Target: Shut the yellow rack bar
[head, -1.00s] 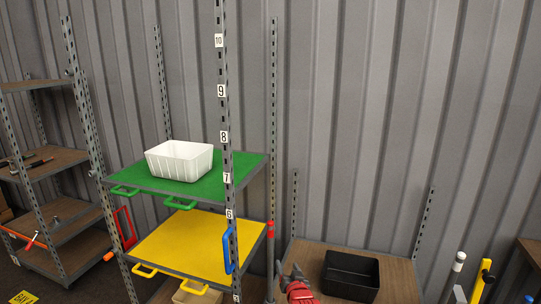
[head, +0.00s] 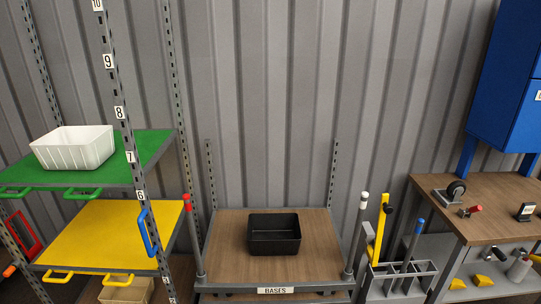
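A yellow upright bar (head: 380,229) with a black knob near its top stands at the right of the middle, by a grey slotted holder (head: 402,270). Its lower end is hidden by the holder. The rack on the left has a yellow shelf (head: 115,232) with two yellow handles at its front edge, one of them the left handle (head: 57,277). A blue handle (head: 148,232) is on the rack's front post. I cannot tell which yellow part is the rack bar. Neither of my grippers is in view.
A white bin (head: 73,149) sits on the green shelf (head: 150,150). A black bin (head: 274,234) sits on the low table marked BASES (head: 225,245). A blue-topped rod (head: 415,240) stands in the holder. A wooden workbench (head: 470,205) and a blue cabinet (head: 507,80) are at the right.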

